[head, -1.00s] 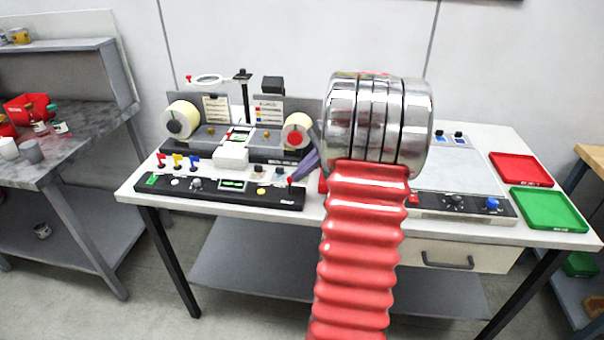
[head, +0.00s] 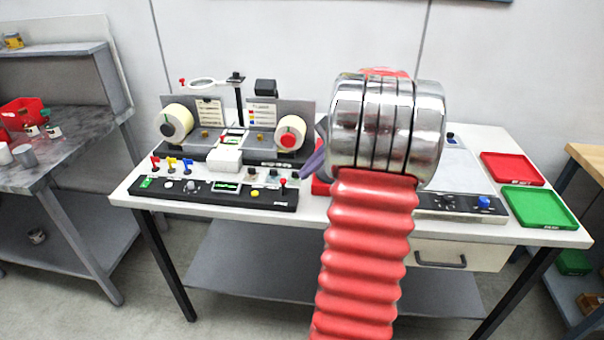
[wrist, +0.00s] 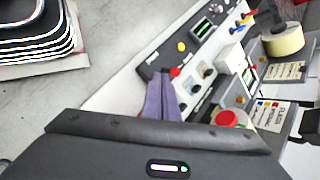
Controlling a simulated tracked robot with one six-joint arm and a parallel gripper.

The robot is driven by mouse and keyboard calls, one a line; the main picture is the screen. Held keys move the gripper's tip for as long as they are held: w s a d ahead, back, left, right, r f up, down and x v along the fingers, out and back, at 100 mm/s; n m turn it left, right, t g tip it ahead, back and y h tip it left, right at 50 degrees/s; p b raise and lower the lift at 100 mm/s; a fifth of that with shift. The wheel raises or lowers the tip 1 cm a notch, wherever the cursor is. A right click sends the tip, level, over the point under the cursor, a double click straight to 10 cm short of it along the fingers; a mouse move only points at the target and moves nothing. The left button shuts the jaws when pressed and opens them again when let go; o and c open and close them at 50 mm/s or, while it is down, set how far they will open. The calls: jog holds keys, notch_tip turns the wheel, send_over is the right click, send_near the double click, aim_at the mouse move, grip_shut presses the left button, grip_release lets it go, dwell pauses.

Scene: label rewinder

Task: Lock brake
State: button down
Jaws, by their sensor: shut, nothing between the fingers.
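A small lever with a red knob (head: 283,181) stands at the right end of the black control panel (head: 200,197). The same red knob shows in the wrist view (wrist: 175,71), just beyond my fingertips. My gripper (head: 303,175) has purple-grey fingers, shut and empty, a little right of the lever in the head view. The fingers also show in the wrist view (wrist: 162,98). I see a gap between fingers and knob in the head view; contact is hard to judge in the wrist view. No brake label is readable, so I cannot tell which control is the brake.
Red, yellow and blue levers (head: 171,163) stand at the panel's left. Behind are a cream roll (head: 176,124) and a red-cored roll (head: 290,133). A red tray (head: 512,168) and a green tray (head: 540,206) lie at the right. My arm hides the table's middle.

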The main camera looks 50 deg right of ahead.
jog(key=v, duration=0.8)
jog(key=shift+d+r, duration=0.2)
jog(key=shift+d, duration=0.15)
jog(key=shift+w, duration=0.1)
jog(key=s+a+f+n+g+h, duration=0.2)
jog(key=s+a+f+n, duration=0.15)
jog(key=f, duration=0.25)
jog(key=s+a+r+n+h, duration=0.1)
jog(key=a+n, duration=0.7)
jog(key=a, duration=1.3)
jog(key=s+a+r+n+t+h, duration=0.1)
jog(key=a+n, duration=0.8)
jog(key=a, duration=1.2)
jog(key=shift+r, duration=0.6)
